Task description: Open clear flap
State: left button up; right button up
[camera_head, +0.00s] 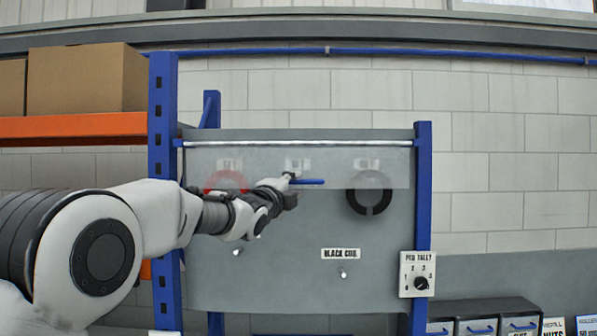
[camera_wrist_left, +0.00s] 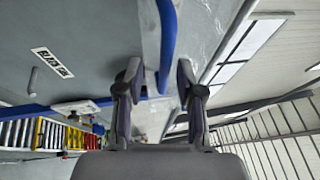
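The clear flap (camera_head: 335,165) hangs from a rod along the top of a grey board (camera_head: 290,270). Its blue handle (camera_head: 311,182) is on its lower edge. A red coil (camera_head: 226,181) and a black coil (camera_head: 370,198) are behind the flap; the black one reaches below its edge. My left gripper (camera_head: 287,189) is at the handle's left part. In the left wrist view, my left gripper (camera_wrist_left: 160,76) is open, and the blue handle (camera_wrist_left: 167,45) passes between its fingers; I cannot tell whether they touch it. My right gripper is not in view.
Blue posts flank the board; the right post (camera_head: 422,190) carries a tally dial (camera_head: 417,274). A cardboard box (camera_head: 88,80) stands on an orange shelf (camera_head: 75,128) at left. Grey bins (camera_head: 485,315) are at lower right. A peg (camera_head: 343,274) sticks out below the BLACK COIL label (camera_head: 341,253).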

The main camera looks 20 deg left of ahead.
pick_arm(q)
jog(key=shift+p+x, duration=0.6)
jog(key=shift+x, duration=0.6)
jog(key=shift+s+r, duration=0.3)
jog(key=shift+s, duration=0.15)
jog(key=shift+w+f, duration=0.1)
jog(key=shift+w, duration=0.1)
grip_shut()
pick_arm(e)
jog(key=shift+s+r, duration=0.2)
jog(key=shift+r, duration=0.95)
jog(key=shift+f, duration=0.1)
